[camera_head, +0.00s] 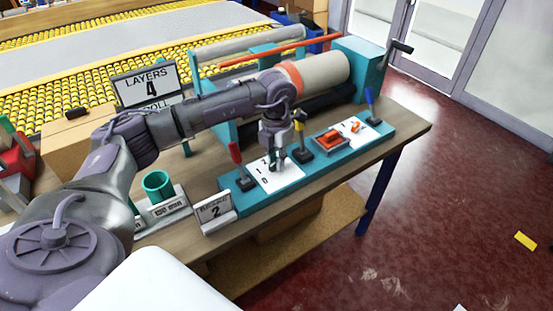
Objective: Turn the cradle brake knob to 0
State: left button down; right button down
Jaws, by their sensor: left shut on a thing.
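My left gripper (278,160) points down at a white dial plate (291,179) on the front of the teal control panel (345,161). Its fingers are closed on a small dark knob at the plate, mostly hidden by the fingers. Dark marks show on the plate, but they are too small to read, so I cannot tell where the knob points. My right gripper is out of view.
A red-tipped lever (236,153) stands just left of the gripper and a yellow-topped lever (300,127) just right. An orange-red switch (332,138) and a blue lever (370,101) are farther right.

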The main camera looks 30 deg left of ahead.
pick_arm(q)
jog(key=shift+w+r+n, duration=0.1)
jog(key=shift+n, duration=0.3)
jog(key=c, duration=1.1)
grip_release()
notch_tip(320, 180, up, 12)
jog(key=shift+f, duration=0.1)
